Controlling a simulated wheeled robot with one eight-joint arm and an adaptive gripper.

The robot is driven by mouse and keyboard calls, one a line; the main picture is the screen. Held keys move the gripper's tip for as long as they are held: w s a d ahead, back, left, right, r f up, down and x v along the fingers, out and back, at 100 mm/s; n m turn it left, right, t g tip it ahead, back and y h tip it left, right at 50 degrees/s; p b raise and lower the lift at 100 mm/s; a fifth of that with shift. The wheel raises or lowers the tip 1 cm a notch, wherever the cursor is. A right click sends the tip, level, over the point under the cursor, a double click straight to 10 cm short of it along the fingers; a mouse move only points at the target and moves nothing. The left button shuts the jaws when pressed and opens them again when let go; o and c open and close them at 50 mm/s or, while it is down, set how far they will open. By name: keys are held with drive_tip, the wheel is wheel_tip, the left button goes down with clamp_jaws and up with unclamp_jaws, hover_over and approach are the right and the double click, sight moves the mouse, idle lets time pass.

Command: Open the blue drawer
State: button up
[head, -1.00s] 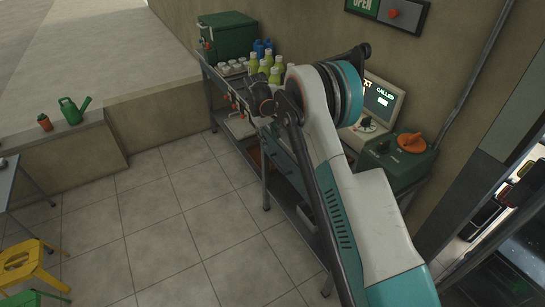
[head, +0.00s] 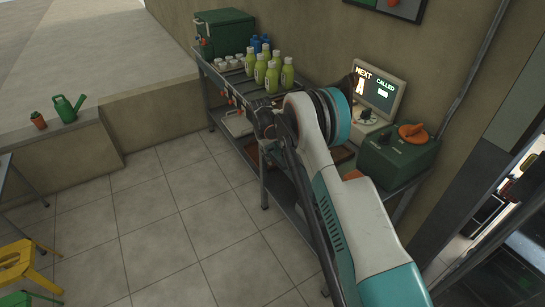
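No blue drawer front can be made out. Along the front of the metal table (head: 222,82), small orange-red parts (head: 233,100) show under the top, left of my arm; their drawer colours are too small to tell. My arm reaches over the right part of the table and hides much of its front. The dark end of my arm, with my gripper (head: 264,128), is at the table's front edge, right of these orange-red parts. Its fingers cannot be made out, so neither its opening nor any contact can be told.
Several green-yellow bottles (head: 271,76), white cups (head: 228,63) and a dark green box (head: 225,33) stand on the table. A monitor (head: 378,93) and a green machine with an orange knob (head: 398,157) are at the right. The tiled floor (head: 165,205) before the table is clear.

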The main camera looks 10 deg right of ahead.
drive_tip(key=shift+c, duration=0.5)
clamp_jaws()
drive_tip(key=shift+a, duration=0.1)
drive_tip(key=s+a, duration=0.3)
drive_tip(key=a, duration=0.6)
drive_tip(key=s+a, duration=0.3)
drive_tip(key=a, duration=0.6)
drive_tip(key=shift+a, duration=0.4)
drive_tip(key=shift+s, duration=0.1)
drive_tip(key=shift+o, duration=0.5)
unclamp_jaws()
